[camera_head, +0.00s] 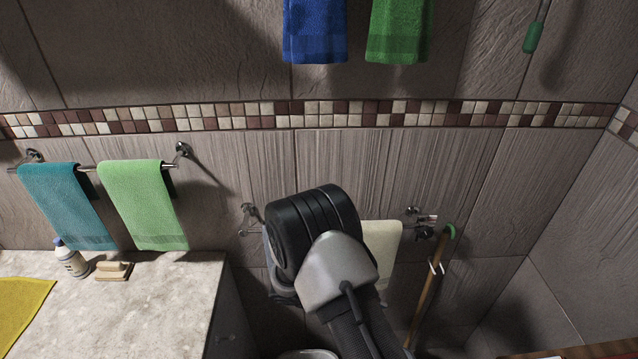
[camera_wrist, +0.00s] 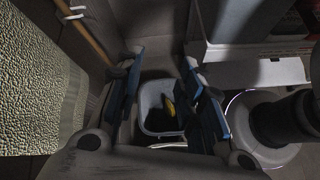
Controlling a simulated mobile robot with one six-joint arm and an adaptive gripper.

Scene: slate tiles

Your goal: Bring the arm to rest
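My arm (camera_head: 325,240) stands raised in the middle of the head view, in front of the tiled wall. Its wrist hides my gripper in that view. In the wrist view my gripper (camera_wrist: 164,60) has its two blue-padded fingers well apart, and nothing is held between them. Beyond and below the fingers is a white bin (camera_wrist: 150,97) with a yellow item (camera_wrist: 169,106) and something dark inside. A cream towel (camera_wrist: 40,85) hangs close by on the left of the wrist view. It also shows partly behind my arm in the head view (camera_head: 383,245).
A stone counter (camera_head: 150,310) at left bears a bottle (camera_head: 72,262), a brush (camera_head: 113,271) and a yellow cloth (camera_head: 20,305). Teal (camera_head: 65,205) and green (camera_head: 143,200) towels hang above it. A wooden-handled tool (camera_head: 428,295) leans right of my arm. Blue (camera_head: 315,30) and green (camera_head: 398,30) towels hang higher.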

